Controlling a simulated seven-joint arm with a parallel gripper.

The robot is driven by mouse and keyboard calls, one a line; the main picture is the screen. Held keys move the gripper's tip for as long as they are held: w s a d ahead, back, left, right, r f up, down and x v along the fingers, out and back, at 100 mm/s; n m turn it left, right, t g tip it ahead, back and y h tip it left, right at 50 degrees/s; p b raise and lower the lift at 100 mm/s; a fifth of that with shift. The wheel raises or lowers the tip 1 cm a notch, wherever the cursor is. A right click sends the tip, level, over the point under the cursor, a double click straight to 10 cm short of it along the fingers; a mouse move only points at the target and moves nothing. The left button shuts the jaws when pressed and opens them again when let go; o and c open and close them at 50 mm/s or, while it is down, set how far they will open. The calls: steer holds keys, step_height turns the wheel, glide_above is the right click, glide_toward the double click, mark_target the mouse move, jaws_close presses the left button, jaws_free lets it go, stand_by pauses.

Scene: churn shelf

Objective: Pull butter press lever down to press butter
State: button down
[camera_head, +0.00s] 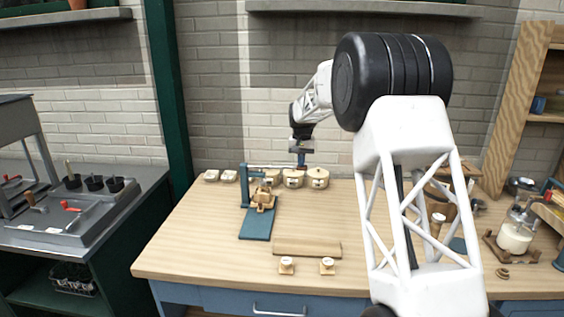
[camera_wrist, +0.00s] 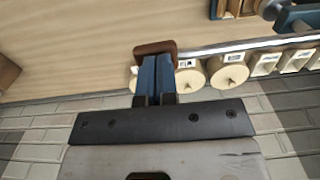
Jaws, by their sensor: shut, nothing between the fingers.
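The blue butter press (camera_head: 258,222) stands on the wooden table, with an upright post at its back left and a light wooden mould part (camera_head: 263,196) on its base. My gripper (camera_head: 301,162) points down beside the lever's right end; contact is unclear. In the wrist view my gripper's blue fingers (camera_wrist: 157,65) are together, with a brown piece (camera_wrist: 155,47) just at their tips. I cannot tell whether that is the lever's handle. Part of the press (camera_wrist: 292,16) shows at the upper right there.
Several round wooden containers (camera_head: 317,178) stand behind the press near the wall. A wooden board (camera_head: 307,247) and two small wooden pieces (camera_head: 327,266) lie in front. A glass jar (camera_head: 515,236) stands at the right. The front left of the table is clear.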

mark_target(301, 170)
steer(key=shift+f, duration=2)
stand_by(5.7)
steer(key=shift+r, duration=0.1)
